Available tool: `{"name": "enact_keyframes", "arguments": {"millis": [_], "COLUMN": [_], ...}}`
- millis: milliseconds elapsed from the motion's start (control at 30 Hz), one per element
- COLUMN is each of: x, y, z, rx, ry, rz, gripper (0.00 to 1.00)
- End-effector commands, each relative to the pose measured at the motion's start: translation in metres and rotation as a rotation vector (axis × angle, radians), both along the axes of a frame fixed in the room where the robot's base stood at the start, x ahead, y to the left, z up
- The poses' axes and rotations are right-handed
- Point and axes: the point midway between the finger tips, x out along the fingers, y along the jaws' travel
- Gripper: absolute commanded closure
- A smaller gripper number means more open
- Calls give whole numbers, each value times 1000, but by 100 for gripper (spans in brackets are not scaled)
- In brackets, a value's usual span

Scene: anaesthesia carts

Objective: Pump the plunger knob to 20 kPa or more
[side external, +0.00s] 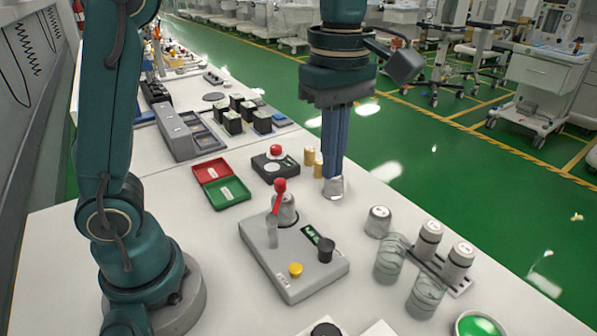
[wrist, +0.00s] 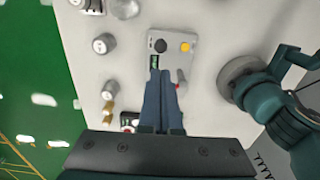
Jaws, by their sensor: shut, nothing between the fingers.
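A grey box (side external: 288,275) stands on the white table. It carries a red-knobbed lever (side external: 279,187) on a metal collar, a small green display (side external: 311,234), a black knob (side external: 325,251) and a yellow button (side external: 295,269). I cannot tell for sure which part is the plunger knob. The black knob (wrist: 160,45) and yellow button (wrist: 186,47) also show in the wrist view. My gripper (side external: 333,177) points down, shut and empty, behind and right of the box, apart from it. Its fingers (wrist: 163,75) hide part of the box in the wrist view.
A silver cylinder (side external: 333,189) stands at my fingertips in the side view; contact is unclear. Another cylinder (side external: 378,221) and clear jars (side external: 390,260) stand right of the box. A red and green tray (side external: 221,183) and a black box (side external: 272,168) lie behind.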

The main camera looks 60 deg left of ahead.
Motion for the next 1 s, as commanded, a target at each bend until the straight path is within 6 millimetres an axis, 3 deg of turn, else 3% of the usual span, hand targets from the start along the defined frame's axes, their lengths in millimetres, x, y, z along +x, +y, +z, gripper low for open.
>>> {"name": "enact_keyframes", "arguments": {"millis": [167, 567, 767, 1000], "x": [0, 0, -1, -1], "y": [0, 0, 0, 0], "z": [10, 6, -14, -54], "rx": [1, 1, 2, 2], "ry": [1, 5, 7, 10], "rz": [-1, -1, -1, -1], "gripper": [100, 100, 100, 100]}}
